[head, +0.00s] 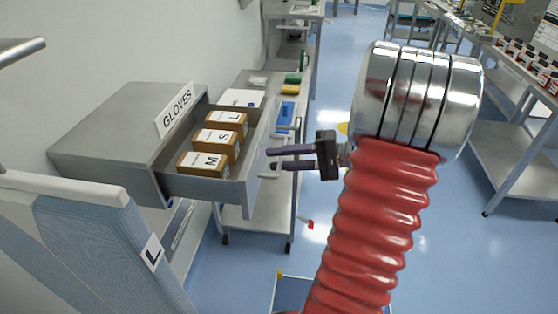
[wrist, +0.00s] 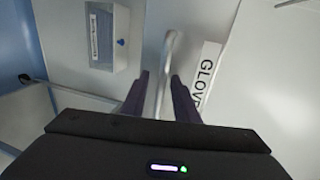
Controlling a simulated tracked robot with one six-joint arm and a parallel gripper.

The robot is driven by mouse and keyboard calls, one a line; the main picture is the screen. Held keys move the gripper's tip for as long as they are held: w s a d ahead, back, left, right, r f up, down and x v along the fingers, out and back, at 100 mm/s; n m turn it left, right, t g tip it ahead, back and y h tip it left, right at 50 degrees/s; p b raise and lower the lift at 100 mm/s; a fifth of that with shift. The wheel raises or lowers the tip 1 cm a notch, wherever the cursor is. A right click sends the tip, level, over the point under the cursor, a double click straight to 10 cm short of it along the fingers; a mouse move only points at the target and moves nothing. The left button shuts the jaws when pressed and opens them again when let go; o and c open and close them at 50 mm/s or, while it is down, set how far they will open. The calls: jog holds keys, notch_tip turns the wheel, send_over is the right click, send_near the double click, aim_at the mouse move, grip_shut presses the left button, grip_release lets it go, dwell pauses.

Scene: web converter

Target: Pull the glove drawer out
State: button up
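The glove drawer (head: 235,192) is a grey metal drawer that stands well out of its housing (head: 115,135), marked by a white GLOVES label (head: 175,110). The label also shows in the wrist view (wrist: 207,75). Inside the drawer are brown boxes marked M (head: 203,164), S (head: 217,142) and L (head: 228,120). My gripper (head: 268,159) is at the drawer front, with its two dark fingers apart. In the wrist view, the metal bar handle (wrist: 166,70) runs between the open fingers (wrist: 158,92), with gaps visible. Whether either finger touches it is unclear.
A steel trolley (head: 265,210) with blue, yellow and green items stands behind the drawer. A padded blue-grey panel marked L (head: 105,250) is at the lower left. Benches (head: 510,150) line the right side. The blue floor (head: 455,255) at the lower right is clear.

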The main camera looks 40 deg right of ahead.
jog(key=v, duration=1.3)
jog(key=shift+s+d, duration=0.2)
jog(key=shift+s, duration=0.15)
jog(key=shift+f, duration=0.1)
